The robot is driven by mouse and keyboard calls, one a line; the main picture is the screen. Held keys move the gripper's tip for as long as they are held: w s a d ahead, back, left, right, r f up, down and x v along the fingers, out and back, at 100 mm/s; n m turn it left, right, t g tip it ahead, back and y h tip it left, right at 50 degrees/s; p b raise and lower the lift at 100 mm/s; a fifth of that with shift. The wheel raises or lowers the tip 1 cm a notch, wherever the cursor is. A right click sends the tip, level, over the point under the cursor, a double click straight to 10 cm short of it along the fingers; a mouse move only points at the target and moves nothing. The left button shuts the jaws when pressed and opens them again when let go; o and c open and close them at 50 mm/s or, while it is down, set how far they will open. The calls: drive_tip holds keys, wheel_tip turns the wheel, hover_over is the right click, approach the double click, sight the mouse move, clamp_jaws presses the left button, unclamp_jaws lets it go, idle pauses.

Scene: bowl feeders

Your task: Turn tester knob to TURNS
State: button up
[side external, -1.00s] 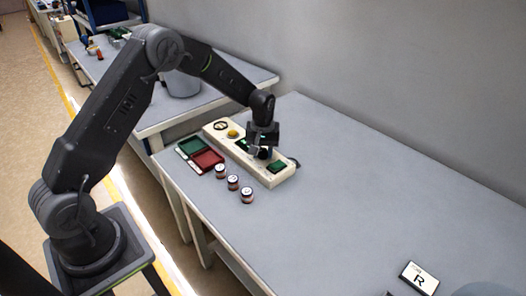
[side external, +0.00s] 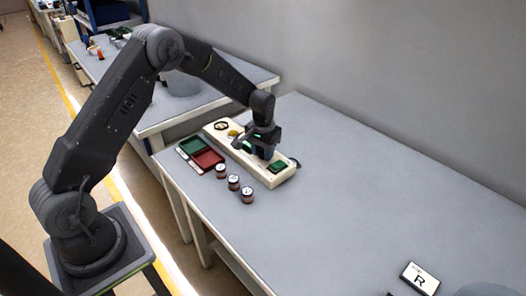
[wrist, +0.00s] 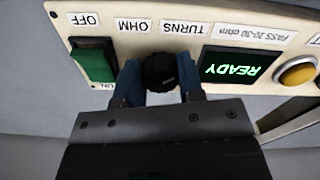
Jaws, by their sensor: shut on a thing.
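The tester (side external: 218,138) is a long cream box on the table. In the wrist view its panel (wrist: 232,22) appears upside down, with labels OFF, OHM and TURNS. The black knob (wrist: 160,72) sits below the OHM and TURNS labels. My gripper (wrist: 160,82) is shut on the knob, one blue finger on each side. The knob's pointer cannot be made out. In the side view my gripper (side external: 264,152) is down at the tester and hides the knob.
A green switch (wrist: 93,64), a lit READY display (wrist: 231,68) and a yellow button (wrist: 297,71) flank the knob. Green (side external: 191,145) and red (side external: 207,160) trays and several small coils (side external: 233,182) stand beside the tester. A card marked R (side external: 420,278) lies far right.

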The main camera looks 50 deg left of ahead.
idle(0.3)
drive_tip(key=o, duration=0.9)
drive_tip(key=shift+r, duration=0.1)
wheel_tip(320, 180, up, 14)
drive_tip(key=shift+f, duration=0.2)
